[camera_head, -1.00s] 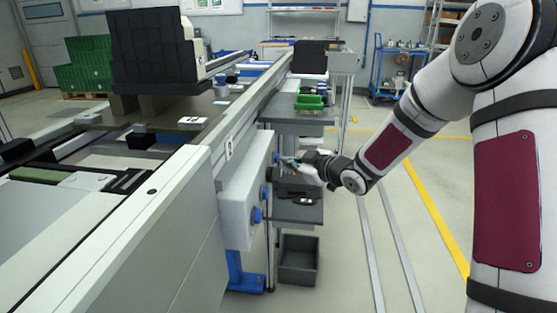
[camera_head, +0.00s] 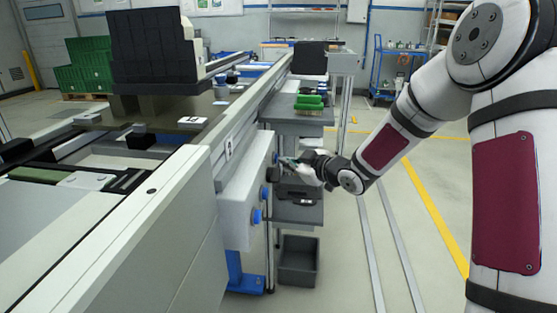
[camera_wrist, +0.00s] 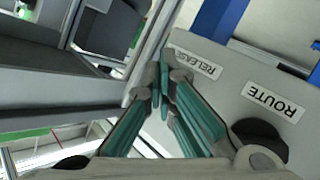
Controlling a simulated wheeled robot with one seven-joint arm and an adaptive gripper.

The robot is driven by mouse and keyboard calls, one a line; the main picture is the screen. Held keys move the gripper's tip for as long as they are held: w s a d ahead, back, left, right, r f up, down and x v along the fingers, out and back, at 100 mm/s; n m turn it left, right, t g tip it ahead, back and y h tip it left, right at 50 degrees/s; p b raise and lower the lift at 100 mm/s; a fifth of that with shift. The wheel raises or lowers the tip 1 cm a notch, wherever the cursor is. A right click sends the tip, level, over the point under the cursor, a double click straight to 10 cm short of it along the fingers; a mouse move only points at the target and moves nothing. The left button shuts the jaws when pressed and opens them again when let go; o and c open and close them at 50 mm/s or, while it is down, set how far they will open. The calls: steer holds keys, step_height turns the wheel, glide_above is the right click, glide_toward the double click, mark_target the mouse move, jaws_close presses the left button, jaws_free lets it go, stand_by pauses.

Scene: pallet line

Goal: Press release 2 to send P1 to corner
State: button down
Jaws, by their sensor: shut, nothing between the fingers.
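A light grey control box (camera_head: 240,200) is fixed to the side of the conveyor line, with blue controls along its face. The nearest is a blue button (camera_head: 257,216); the farthest (camera_head: 276,158) is beside my fingertips. My gripper (camera_head: 284,161) is shut and empty, at the far end of the box. In the wrist view my closed fingertips (camera_wrist: 163,72) are close to the RELEASE label (camera_wrist: 195,64). The ROUTE label (camera_wrist: 275,101) and a black knob (camera_wrist: 260,138) are to their right. The release button is hidden there, and I cannot tell contact. No P1 mark is readable.
A large black block-shaped load (camera_head: 155,48) stands over the conveyor.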

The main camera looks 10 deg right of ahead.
steer(key=shift+a, duration=0.25)
stand_by(0.4)
steer(key=shift+d, duration=0.15)
steer(key=shift+s+d+p, duration=0.2)
steer(key=shift+d+p, duration=0.1)
steer(key=shift+d, duration=0.45)
steer(key=shift+d, duration=0.1)
